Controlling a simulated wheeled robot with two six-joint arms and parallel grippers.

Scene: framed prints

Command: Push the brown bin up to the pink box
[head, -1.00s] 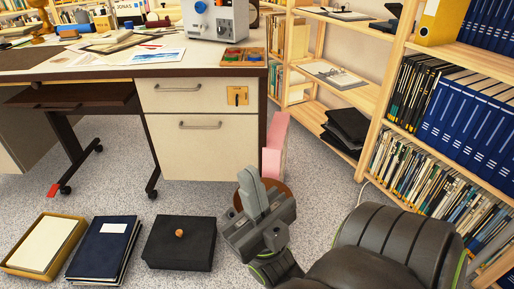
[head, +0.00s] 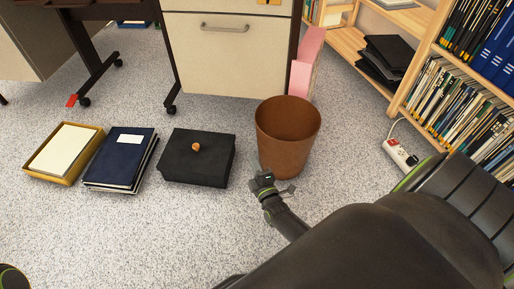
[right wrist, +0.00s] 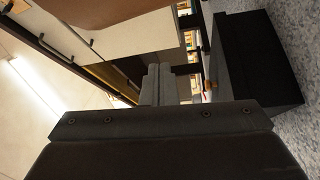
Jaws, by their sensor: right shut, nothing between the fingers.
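The brown bin (head: 290,140) stands upright and empty on the carpet in the head view. The pink box (head: 306,64) stands just behind it, against the right side of the desk's drawer unit; the bin's rim overlaps its foot in the picture, so I cannot tell whether they touch. My right gripper (head: 263,179) is low, at the near left foot of the bin, shut and empty; I cannot tell if it touches the bin. In the right wrist view its fingers (right wrist: 157,84) are together, and the bin (right wrist: 88,10) shows at the top. My left gripper is out of view.
A black box (head: 197,157) with an orange knob lies left of the bin, also in the right wrist view (right wrist: 258,62). Dark blue folders (head: 120,160) and a yellow tray (head: 62,152) lie farther left. A power strip (head: 401,153) lies right, by the shelves. Carpet between is clear.

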